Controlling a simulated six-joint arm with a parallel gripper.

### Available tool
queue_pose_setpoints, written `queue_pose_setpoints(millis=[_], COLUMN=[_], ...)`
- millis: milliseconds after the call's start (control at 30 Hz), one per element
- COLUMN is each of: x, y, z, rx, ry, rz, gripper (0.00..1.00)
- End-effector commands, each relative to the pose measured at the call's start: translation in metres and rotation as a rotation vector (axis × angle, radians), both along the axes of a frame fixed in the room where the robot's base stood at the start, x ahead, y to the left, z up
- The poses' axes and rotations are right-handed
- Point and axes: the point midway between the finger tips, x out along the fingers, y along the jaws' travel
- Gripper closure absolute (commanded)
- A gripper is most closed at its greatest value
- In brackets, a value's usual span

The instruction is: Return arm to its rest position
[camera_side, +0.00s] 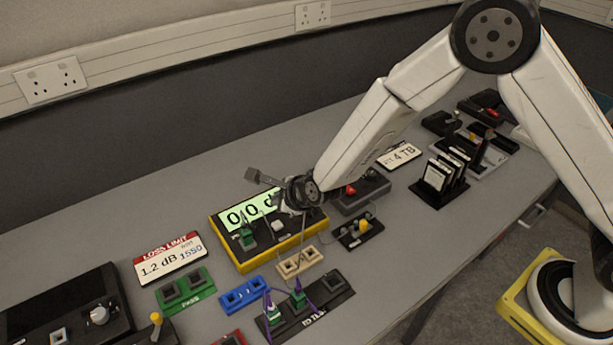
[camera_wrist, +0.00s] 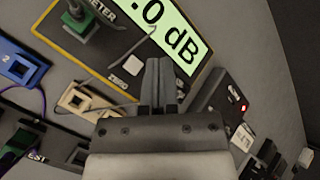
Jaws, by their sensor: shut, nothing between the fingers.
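My arm reaches in from the right in the side view, with my gripper (camera_side: 285,207) low over the yellow-edged meter (camera_side: 243,264). Part of the meter's green display is hidden behind my wrist. In the wrist view my gripper (camera_wrist: 159,62) has its two fingers together, with nothing between them. They overlap the lower edge of the meter (camera_wrist: 97,58) beside its display (camera_wrist: 168,30), which reads 0 dB at its end. I cannot tell how far the fingertips are above it.
A tan connector block (camera_side: 300,262), a blue block (camera_side: 243,294) and a green block (camera_side: 186,290) sit in front. A dark box with a red button (camera_side: 364,193) stands close right of my gripper. A black rack (camera_side: 439,180) stands farther right. The rear bench strip is clear.

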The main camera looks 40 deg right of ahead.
Motion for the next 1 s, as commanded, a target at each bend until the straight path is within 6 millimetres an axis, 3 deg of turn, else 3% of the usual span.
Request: queue_pose_setpoints(millis=[567, 767, 1000], x=[-0.002, -0.01, -0.032], y=[-0.005, -0.023, -0.059], z=[0.004, 0.016, 0.036], rx=[-0.032, -0.152, -0.38], ry=[0.005, 0.019, 0.052], rz=[0.032, 0.155, 0.417], gripper=[1.0, 1.0, 1.0])
